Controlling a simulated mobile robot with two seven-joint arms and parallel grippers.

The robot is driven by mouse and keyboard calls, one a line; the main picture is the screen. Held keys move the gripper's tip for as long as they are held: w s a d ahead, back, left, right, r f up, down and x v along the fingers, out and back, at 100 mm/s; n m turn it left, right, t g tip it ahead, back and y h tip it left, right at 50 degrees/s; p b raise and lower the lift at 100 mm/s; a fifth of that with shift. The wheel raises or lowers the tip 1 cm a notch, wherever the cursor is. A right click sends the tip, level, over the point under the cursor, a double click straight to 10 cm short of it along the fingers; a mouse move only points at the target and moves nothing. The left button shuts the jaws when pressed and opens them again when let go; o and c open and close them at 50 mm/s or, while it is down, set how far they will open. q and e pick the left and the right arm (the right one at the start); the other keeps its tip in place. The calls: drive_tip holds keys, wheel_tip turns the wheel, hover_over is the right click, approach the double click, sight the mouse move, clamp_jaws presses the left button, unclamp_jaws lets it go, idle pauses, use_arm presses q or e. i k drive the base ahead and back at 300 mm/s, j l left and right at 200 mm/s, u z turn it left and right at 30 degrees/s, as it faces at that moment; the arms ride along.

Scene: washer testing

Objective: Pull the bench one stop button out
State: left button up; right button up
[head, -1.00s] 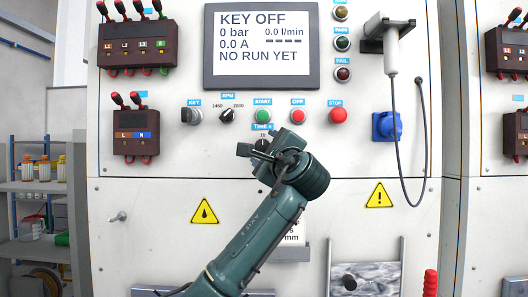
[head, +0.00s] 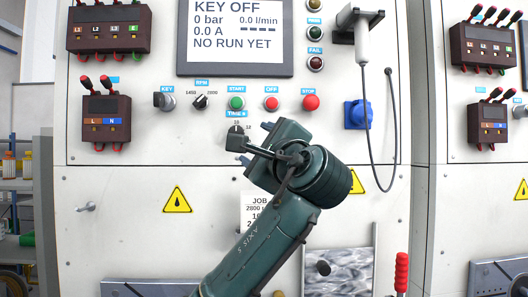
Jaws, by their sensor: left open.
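The red stop button (head: 311,102) sits on the white bench panel under a blue STOP label, at the right end of the control row. It is in full view and nothing touches it. My left gripper (head: 257,143) is below and to the left of it, in front of the panel near the black timer knob (head: 236,138). Its jaws are open and I see nothing between them. Part of the gripper is hidden by my own wrist. My right gripper is not in view.
The red off button (head: 271,104) and green start button (head: 236,103) are left of the stop button. A blue socket (head: 358,114) and a hanging grey cable (head: 370,150) are to its right. The display (head: 235,40) above reads KEY OFF.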

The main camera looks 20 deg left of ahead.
sight(311, 102)
drive_tip(key=k+l, duration=0.45)
drive_tip(key=l, duration=0.25)
drive_tip(key=k+l, duration=0.25)
drive_tip(key=l, duration=0.1)
